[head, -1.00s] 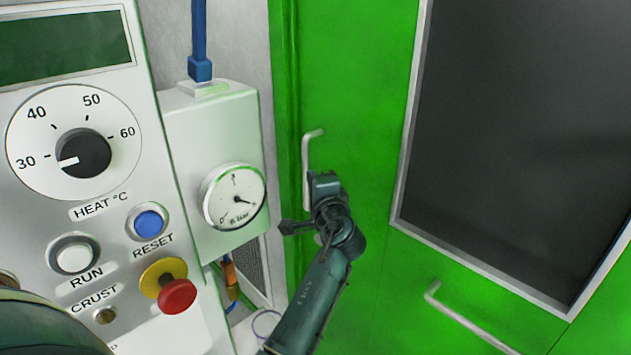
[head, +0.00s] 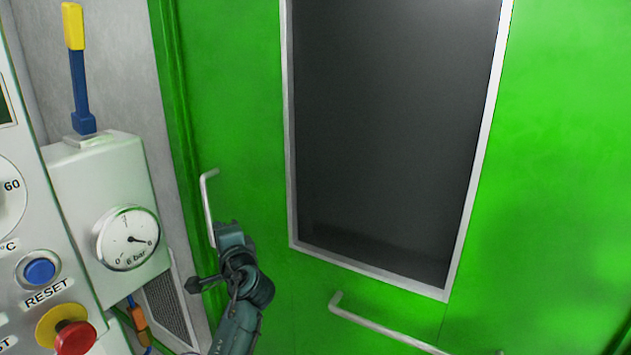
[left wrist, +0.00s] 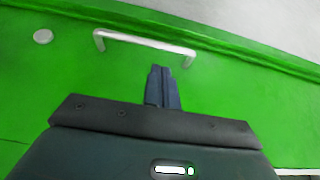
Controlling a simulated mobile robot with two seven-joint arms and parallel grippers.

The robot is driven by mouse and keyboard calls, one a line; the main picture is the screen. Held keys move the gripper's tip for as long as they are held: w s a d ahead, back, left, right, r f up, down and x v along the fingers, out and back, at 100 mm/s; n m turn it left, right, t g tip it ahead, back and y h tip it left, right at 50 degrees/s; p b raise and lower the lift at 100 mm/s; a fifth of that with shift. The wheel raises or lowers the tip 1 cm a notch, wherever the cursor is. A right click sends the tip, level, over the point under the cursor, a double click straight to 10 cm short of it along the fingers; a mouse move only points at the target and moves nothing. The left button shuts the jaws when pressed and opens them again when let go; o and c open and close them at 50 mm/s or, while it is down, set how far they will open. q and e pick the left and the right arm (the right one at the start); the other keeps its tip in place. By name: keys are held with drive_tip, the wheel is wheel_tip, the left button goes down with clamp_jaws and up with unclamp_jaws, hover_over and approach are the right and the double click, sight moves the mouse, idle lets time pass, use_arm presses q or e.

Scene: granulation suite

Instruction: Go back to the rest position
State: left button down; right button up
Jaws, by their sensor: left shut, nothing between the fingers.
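My left arm (head: 238,280) rises from the bottom of the head view, in front of the green door. Its wrist overlaps the lower end of an upright metal handle (head: 207,200); I cannot tell there whether they touch. In the left wrist view my left gripper (left wrist: 161,70) is shut and empty, its dark blue fingers close together. The fingertips show just below the handle (left wrist: 145,41) in that picture, with no grip on it. My right gripper is in neither view.
A control panel (head: 30,225) with a red emergency knob (head: 75,337) and a gauge box (head: 95,185) stand on the left. A dark window (head: 390,130) and a lower handle (head: 385,330) are on the green front. The right side is clear.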

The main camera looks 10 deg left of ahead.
use_arm(q)
drive_tip(key=s+d+f+n+h, duration=0.1)
drive_tip(key=s+d+f+h, duration=0.3)
drive_tip(key=s+f, duration=0.45)
drive_tip(key=s+d+f+h, duration=0.4)
drive_tip(key=s+f+h, duration=0.1)
drive_tip(key=f, duration=0.7)
drive_tip(key=s+d+f+n+g+h, duration=0.1)
drive_tip(key=s+d+f+n+h, duration=0.2)
drive_tip(key=s, duration=0.6)
drive_tip(key=s+d+f+n+g+h, duration=0.2)
drive_tip(key=s+d, duration=0.3)
drive_tip(key=s, duration=0.4)
drive_tip(key=shift+s+d+f+n+h, duration=0.15)
drive_tip(key=shift+s+f+n+h, duration=0.1)
drive_tip(key=shift+f+n+h, duration=0.2)
drive_tip(key=shift+w+d, duration=0.1)
drive_tip(key=shift+d, duration=0.05)
